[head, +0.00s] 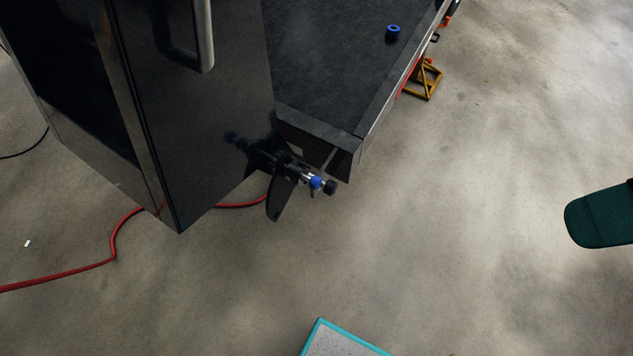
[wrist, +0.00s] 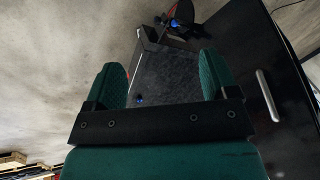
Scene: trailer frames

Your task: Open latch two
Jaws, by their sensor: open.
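A black latch or coupling assembly (head: 285,170) with a blue collar (head: 316,182) and a dark knob is at the trailer's near corner, by the black cabinet. A blue ring-shaped piece (head: 393,33) sits on the trailer's dark bed (head: 335,65). I cannot tell which part is latch two. In the wrist view, a blue spot (wrist: 139,99) shows between the fingers, and another blue part (wrist: 175,22) is near the top edge. My gripper (wrist: 163,78) is open and empty, with two green fingers apart. In the head view, one green part of it (head: 600,216) shows at the right edge, clear of the trailer.
A tall black cabinet (head: 205,110) with a metal handle (head: 203,40) stands left of the bed. A red cable (head: 75,270) lies on the floor. An orange stand (head: 427,80) is beside the trailer. A teal-edged panel (head: 340,342) is at the bottom. The floor on the right is clear.

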